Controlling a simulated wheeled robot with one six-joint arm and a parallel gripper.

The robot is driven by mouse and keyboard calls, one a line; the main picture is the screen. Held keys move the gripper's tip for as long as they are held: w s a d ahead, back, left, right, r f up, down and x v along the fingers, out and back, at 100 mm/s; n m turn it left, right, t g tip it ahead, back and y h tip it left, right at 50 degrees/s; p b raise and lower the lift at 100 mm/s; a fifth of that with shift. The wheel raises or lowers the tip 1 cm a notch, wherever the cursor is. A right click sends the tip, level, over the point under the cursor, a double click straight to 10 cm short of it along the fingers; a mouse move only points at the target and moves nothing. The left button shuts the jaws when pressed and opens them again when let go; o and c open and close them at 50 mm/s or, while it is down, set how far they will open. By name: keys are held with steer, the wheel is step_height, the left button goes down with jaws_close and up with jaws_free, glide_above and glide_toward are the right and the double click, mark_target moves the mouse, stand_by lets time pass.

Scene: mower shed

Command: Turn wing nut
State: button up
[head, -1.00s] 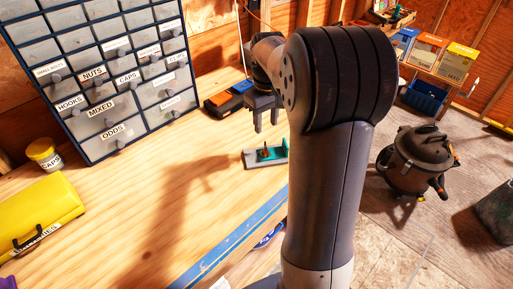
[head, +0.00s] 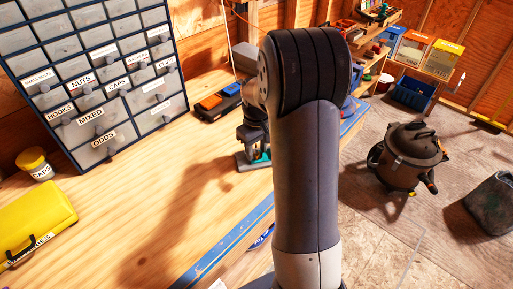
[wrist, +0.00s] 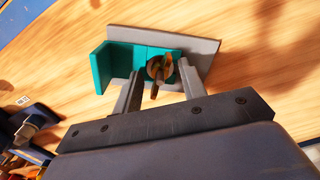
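The wing nut (wrist: 157,68) is a small brass-coloured piece on a teal bracket (wrist: 118,62), which is fixed to a grey plate (wrist: 203,52) on the wooden bench. In the wrist view my gripper (wrist: 159,65) is open, with one finger on each side of the wing nut. Gaps show between the fingers and the nut; I cannot tell whether either finger touches it. In the head view the grey plate (head: 247,165) shows beside my arm, with my gripper (head: 254,150) down over it. The wing nut is hidden there.
A labelled drawer cabinet (head: 95,75) stands at the back left of the bench. A yellow case (head: 35,222) and a yellow-lidded jar (head: 36,164) are at the left. Dark cases (head: 218,102) lie behind the plate. The bench middle is clear. A shop vacuum (head: 407,157) stands on the floor.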

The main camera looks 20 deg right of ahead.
jaws_close()
steer(key=shift+m, duration=0.4)
stand_by(0.6)
steer(key=m, duration=0.2)
steer(key=shift+m+b, duration=0.35)
steer(key=shift+m, duration=0.05)
steer(key=m, duration=0.3)
steer(key=shift+m+b, duration=0.3)
steer(key=m, duration=0.3)
steer(key=shift+m+b, duration=0.3)
steer(key=shift+m, duration=1.6)
